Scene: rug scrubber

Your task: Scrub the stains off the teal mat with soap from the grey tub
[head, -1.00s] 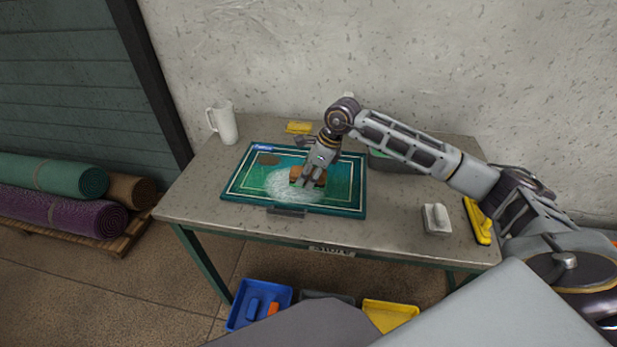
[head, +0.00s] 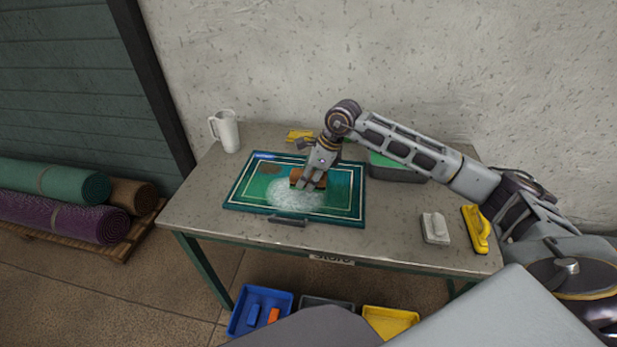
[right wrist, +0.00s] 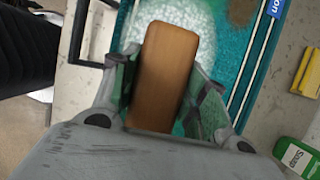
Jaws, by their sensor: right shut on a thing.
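The teal mat (head: 347,187) lies flat on the table, held in a dark-edged frame. A white foam patch (head: 292,198) covers its lower middle. A brown stain (head: 268,169) shows at its far left; it also shows in the right wrist view (right wrist: 241,10). My right gripper (head: 313,178) is shut on a wooden-backed brush (right wrist: 163,72), held over the mat at the foam's edge. The bristles are hidden, so contact is unclear. The grey tub (head: 405,176), with green inside, stands right of the mat, partly behind my arm. My left gripper is out of view.
A white jug (head: 228,132) stands back left, and a yellow block (head: 299,135) lies behind the mat. A grey-white handled block (head: 435,228) and yellow handled brush (head: 476,230) lie right. A green soap bottle (right wrist: 298,157) shows in the wrist view.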

